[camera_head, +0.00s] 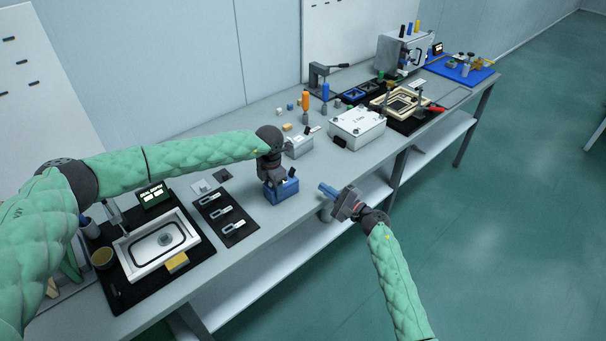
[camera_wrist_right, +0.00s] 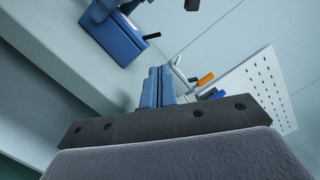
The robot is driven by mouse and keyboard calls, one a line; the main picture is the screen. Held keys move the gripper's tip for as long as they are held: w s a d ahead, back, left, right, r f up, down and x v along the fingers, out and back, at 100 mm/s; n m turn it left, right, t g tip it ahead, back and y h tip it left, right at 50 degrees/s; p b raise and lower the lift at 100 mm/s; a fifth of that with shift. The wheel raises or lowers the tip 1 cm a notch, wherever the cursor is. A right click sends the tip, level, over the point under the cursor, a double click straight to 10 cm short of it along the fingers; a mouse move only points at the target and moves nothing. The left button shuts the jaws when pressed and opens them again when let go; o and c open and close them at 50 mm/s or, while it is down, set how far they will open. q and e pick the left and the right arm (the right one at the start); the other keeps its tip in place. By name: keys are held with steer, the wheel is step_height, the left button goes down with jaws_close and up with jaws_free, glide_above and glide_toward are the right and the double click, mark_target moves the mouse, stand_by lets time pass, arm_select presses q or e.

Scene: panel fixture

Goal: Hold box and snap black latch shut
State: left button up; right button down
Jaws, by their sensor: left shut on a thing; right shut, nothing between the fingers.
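A small blue box (camera_head: 284,191) sits at the table's front edge, in the middle of the head view. My left gripper (camera_head: 275,180) comes down on it from above and is shut on it. A short black latch (camera_head: 292,172) sticks up from the box's right side. In the right wrist view, the box (camera_wrist_right: 118,44) is at the upper left and the latch (camera_wrist_right: 152,36) juts out from it. My right gripper (camera_head: 327,190), with blue fingers, is shut and empty to the right of the box, apart from it. Its closed fingers (camera_wrist_right: 158,86) also show in the right wrist view.
A grey box (camera_head: 298,146) and a white lidded case (camera_head: 357,128) stand behind and to the right. A black mat with several latch pieces (camera_head: 228,220) and a white sink-like tray (camera_head: 142,262) lie to the left. The space right of the table's front edge is free.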

mark_target(298, 179)
steer(key=x, duration=1)
steer(key=shift+s+a+r, duration=0.25)
steer(key=shift+a+r, duration=0.2)
steer(key=shift+r, duration=0.35)
stand_by(1.4)
steer(key=shift+s+a+r, duration=0.2)
steer(key=shift+a, duration=0.1)
steer(key=shift+s+a+r, duration=0.1)
steer(key=shift+a+r, duration=0.05)
steer(key=shift+a, duration=0.05)
steer(key=shift+s+d, duration=0.25)
steer(key=r+v, duration=0.1)
steer(key=v, duration=0.8)
steer(key=shift+d+r, duration=0.2)
steer(key=shift+r, duration=0.2)
